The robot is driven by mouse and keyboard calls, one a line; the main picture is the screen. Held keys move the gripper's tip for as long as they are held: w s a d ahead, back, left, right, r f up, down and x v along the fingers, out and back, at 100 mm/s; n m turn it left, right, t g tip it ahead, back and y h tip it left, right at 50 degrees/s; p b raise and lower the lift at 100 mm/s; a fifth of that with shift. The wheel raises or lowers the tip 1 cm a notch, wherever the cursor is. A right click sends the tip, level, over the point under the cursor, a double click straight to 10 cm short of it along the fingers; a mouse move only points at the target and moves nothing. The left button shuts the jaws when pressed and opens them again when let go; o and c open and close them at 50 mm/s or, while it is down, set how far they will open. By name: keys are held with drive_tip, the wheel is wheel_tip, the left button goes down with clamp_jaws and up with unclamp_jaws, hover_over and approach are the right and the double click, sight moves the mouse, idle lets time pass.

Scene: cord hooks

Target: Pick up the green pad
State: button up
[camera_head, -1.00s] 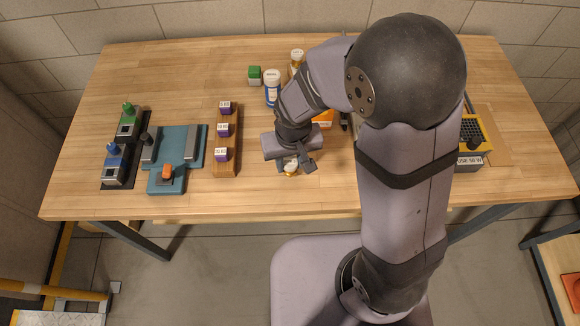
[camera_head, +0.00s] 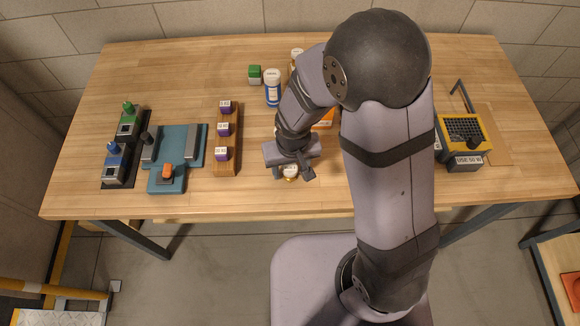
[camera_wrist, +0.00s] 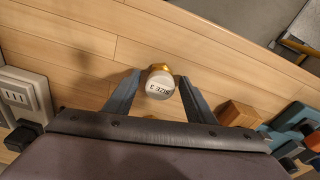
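A small green block (camera_head: 254,72) with a pale lower front stands at the back of the table, left of a white-capped blue bottle (camera_head: 272,90). It is the closest match to a green pad that I see. My gripper (camera_wrist: 160,76) is low over the table's front middle, well in front of the green block. Its two fingers are apart, with a small white-capped amber bottle (camera_wrist: 160,84) between their tips. Narrow gaps show on both sides of the cap. In the head view this bottle (camera_head: 290,172) shows just below my gripper.
A wooden rack (camera_head: 227,165) with purple-labelled blocks stands left of my gripper. Further left are a teal fixture (camera_head: 182,150) and green- and blue-topped devices. An orange item (camera_head: 326,119) lies behind my wrist. A yellow-rimmed box (camera_head: 461,130) stands at the right.

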sight(291, 173)
wheel_tip(291, 173, up, 12)
drive_tip(key=s, duration=0.1)
drive_tip(key=shift+s+d, duration=0.15)
drive_tip(key=shift+s, duration=0.05)
idle(0.6)
drive_tip(key=shift+r, duration=0.1)
drive_tip(key=s+d+f+m, duration=0.1)
drive_tip(key=s+d, duration=0.2)
drive_tip(key=d, duration=0.3)
drive_tip(key=s+d+f+m+g, duration=0.1)
drive_tip(key=s+d, duration=0.3)
drive_tip(key=d, duration=0.2)
drive_tip(key=shift+s+d+f, duration=0.25)
drive_tip(key=shift+d+f, duration=0.05)
drive_tip(key=shift+f, duration=0.05)
drive_tip(key=shift+o, duration=1.2)
drive_tip(key=shift+s+d, duration=0.1)
